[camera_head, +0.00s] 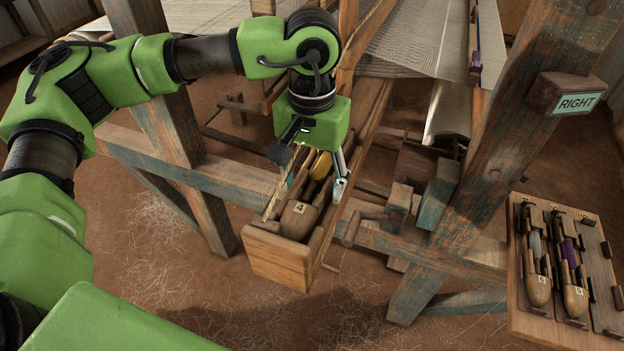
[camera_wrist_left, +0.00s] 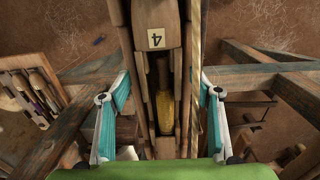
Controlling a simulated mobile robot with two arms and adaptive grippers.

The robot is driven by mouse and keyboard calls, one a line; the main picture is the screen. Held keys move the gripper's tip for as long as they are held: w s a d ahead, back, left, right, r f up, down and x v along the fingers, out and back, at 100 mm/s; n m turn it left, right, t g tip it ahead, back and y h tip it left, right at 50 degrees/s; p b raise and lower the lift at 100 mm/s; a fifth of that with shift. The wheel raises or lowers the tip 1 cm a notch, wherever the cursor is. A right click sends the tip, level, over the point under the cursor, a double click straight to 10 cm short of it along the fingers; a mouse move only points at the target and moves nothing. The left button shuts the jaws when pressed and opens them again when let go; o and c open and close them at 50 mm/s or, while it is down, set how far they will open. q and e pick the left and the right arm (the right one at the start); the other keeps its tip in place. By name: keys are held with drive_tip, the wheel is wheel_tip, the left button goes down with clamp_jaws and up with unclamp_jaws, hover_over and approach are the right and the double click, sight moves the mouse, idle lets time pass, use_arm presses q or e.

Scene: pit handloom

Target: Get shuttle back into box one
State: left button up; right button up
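A wooden shuttle (camera_head: 299,220) with a number 4 tag and a yellow bobbin lies in a narrow open-topped wooden box (camera_head: 277,258) at the end of the loom's beam. In the left wrist view the shuttle (camera_wrist_left: 157,38) runs lengthwise between the box walls, its tag towards the top. My left gripper (camera_head: 312,178) points down over this box. In the wrist view its two teal-padded fingers (camera_wrist_left: 160,97) are wide apart, one on each side of the box, with visible gaps to the shuttle. No box number is readable. My right gripper is out of view.
A wooden rack (camera_head: 553,326) at the right holds two numbered shuttles, with a bare slot beside them. A thick loom post carries a sign reading RIGHT (camera_head: 577,104). Wooden blocks (camera_head: 437,192) and a crossbeam (camera_head: 215,181) stand close to the box. Woven cloth (camera_head: 420,40) stretches behind.

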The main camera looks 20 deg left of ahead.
use_arm(q)
wheel_tip(320, 180, up, 8)
drive_tip(key=p, duration=0.4)
idle(0.6)
idle(0.5)
